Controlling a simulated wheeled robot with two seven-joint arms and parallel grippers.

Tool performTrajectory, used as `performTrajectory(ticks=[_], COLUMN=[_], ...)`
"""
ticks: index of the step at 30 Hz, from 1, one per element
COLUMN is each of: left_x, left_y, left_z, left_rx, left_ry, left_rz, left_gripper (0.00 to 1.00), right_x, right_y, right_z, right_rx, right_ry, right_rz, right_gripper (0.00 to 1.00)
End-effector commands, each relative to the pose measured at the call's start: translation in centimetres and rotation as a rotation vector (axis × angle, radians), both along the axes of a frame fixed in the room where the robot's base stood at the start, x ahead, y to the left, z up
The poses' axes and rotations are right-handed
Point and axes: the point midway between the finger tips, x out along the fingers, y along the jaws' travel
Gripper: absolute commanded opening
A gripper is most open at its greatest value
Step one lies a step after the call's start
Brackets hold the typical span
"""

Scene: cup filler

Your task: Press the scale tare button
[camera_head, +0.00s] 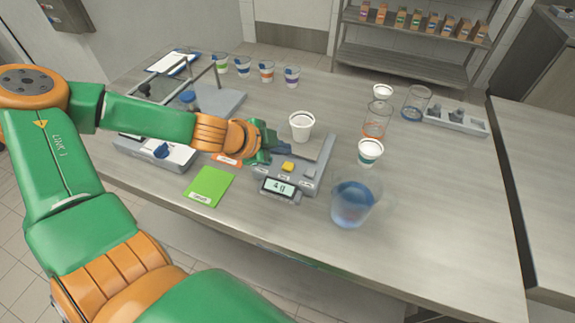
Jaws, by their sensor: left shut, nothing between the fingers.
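My left gripper (268,150) is shut and empty, just left of and above the yellow button, near the scale's left edge. Its fingertips are small and partly hidden by the wrist, and I cannot tell whether they touch the scale. My right gripper is out of view.
A green pad (209,186) lies left of the scale. A blue-tinted clear container (353,203) stands at its right front, with a white cup (370,152) and clear cups (377,119) behind. Several marked cups (265,71) line the back. A grey tray (457,121) is at right.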

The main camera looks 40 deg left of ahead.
Motion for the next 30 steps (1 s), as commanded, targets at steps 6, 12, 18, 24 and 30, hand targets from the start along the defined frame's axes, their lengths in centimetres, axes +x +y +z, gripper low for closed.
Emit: performTrajectory(ticks=[6,12,18,24,30], left_x=[0.0,0.0,0.0,0.0,0.0], left_y=[0.0,0.0,0.0,0.0,0.0], left_z=[-2.7,-2.5,-2.5,-2.5,-2.5], left_rx=[0.000,0.000,0.000,0.000,0.000], left_ry=[0.000,0.000,0.001,0.001,0.001], left_rz=[0.000,0.000,-0.001,-0.001,-0.001], left_gripper=[0.00,0.00,0.00,0.00,0.00], right_x=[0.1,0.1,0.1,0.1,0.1], right_y=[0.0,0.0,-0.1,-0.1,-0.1], right_z=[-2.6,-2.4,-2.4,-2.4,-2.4], right_rx=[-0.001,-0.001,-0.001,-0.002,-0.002], right_ry=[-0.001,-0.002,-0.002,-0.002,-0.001], right_rz=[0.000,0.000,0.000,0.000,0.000], right_gripper=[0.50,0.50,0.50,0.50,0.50])
